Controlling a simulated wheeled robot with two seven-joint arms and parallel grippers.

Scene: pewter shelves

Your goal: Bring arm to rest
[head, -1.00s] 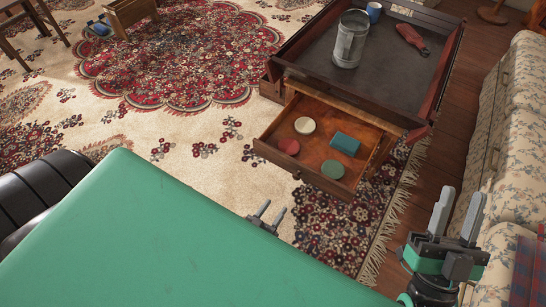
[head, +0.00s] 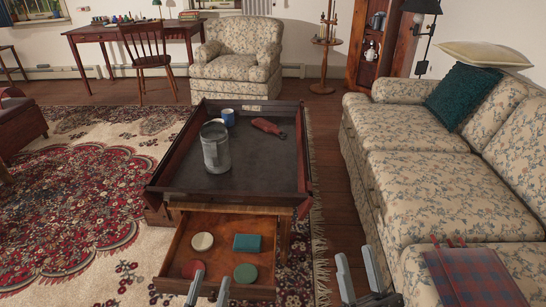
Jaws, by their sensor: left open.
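My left gripper (head: 211,279) shows its grey fingertips at the bottom of the head view, in front of the open drawer (head: 167,270). Its fingers are apart with nothing seen between them. My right gripper (head: 356,264) is at the bottom, right of the drawer and beside the sofa. Its two grey fingers are also apart and no object shows between them. Both arms are below the picture edge and out of sight.
The tray-topped table (head: 301,170) holds a glass jar (head: 215,148), a blue mug (head: 228,117) and a red-handled tool (head: 267,127). Several small pieces lie in the drawer. The sofa (head: 430,180) bounds the right side; patterned rug (head: 65,215) is open at left.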

